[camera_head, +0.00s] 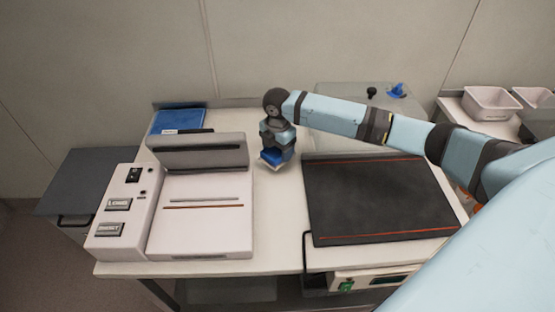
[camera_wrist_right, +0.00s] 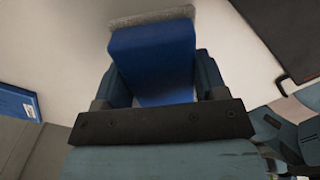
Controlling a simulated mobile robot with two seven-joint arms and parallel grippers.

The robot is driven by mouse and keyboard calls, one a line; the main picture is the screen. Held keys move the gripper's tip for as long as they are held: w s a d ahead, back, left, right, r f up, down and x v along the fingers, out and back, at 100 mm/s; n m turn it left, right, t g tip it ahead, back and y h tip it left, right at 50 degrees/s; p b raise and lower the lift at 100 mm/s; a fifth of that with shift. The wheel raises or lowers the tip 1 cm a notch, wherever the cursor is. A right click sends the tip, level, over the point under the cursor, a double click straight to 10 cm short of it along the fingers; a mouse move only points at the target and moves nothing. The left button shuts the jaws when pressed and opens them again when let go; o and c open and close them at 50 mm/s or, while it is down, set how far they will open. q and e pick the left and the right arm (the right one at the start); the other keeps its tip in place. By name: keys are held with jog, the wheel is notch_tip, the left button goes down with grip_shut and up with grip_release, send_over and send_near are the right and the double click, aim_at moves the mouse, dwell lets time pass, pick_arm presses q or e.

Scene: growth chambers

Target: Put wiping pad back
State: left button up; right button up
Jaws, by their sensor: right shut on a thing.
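The wiping pad (camera_wrist_right: 152,58) is a blue block with a grey fuzzy face, held between the fingers of my right gripper (camera_wrist_right: 155,85) in the right wrist view. In the head view the pad (camera_head: 271,158) shows as a small blue block under the right gripper (camera_head: 276,150), which points down. The pad is over or on the white table between the white machine and the black plate; I cannot tell whether it touches the table. My left gripper is not in view.
A white machine (camera_head: 203,225) with a raised grey lid (camera_head: 197,152) stands at left. A black plate (camera_head: 375,197) lies at right. A blue flat item (camera_head: 178,120) lies at the back left. White bins (camera_head: 490,103) stand at far right. A narrow table strip (camera_head: 278,215) is clear.

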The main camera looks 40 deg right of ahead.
jog(key=shift+f, duration=2.05)
jog(key=shift+f, duration=0.1)
jog(key=o, duration=0.9)
jog(key=shift+f, duration=0.1)
notch_tip(320, 180, up, 12)
jog(key=shift+r+p, duration=0.2)
jog(key=shift+p, duration=0.35)
